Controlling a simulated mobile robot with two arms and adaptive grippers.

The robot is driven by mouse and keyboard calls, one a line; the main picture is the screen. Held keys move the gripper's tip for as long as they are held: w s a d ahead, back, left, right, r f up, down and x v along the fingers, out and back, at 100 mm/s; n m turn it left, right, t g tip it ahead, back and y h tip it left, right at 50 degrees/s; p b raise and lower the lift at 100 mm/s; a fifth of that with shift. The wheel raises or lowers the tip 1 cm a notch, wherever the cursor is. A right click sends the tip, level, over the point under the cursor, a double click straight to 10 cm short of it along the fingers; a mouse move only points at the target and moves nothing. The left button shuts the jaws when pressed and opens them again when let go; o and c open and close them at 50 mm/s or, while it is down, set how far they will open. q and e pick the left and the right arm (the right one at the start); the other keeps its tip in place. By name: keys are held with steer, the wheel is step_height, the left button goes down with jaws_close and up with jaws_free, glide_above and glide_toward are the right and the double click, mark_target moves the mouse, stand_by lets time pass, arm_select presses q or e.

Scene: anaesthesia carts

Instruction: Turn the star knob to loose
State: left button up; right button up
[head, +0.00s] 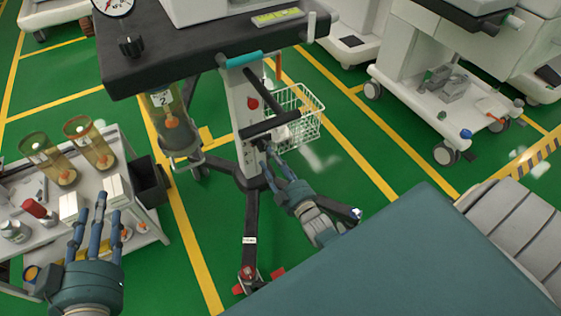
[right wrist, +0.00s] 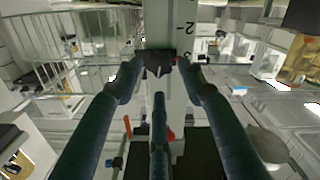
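A small black star knob (right wrist: 158,64) sits on the front of a pale column (right wrist: 172,22) marked with a scale, in the right wrist view. In the head view this column (head: 240,100) rises from a dark wheeled base, and the knob is too small to make out clearly. My right gripper (head: 274,160) is at the column, below a black handle bar. Its fingers, also in the right wrist view (right wrist: 160,72), are spread around the knob, with the third finger below; contact cannot be told. My left gripper (head: 97,208) is open and empty, away from the column.
A black horizontal handle (head: 270,128) juts out just above my right gripper. A white wire basket (head: 298,118) hangs right of the column. A side table (head: 150,232) with amber vaporizers stands at left. A teal-topped surface (head: 400,260) fills the lower right.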

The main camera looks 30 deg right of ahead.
steer(key=s, duration=0.6)
steer(key=shift+s+a, duration=0.25)
steer(key=shift+s, duration=0.15)
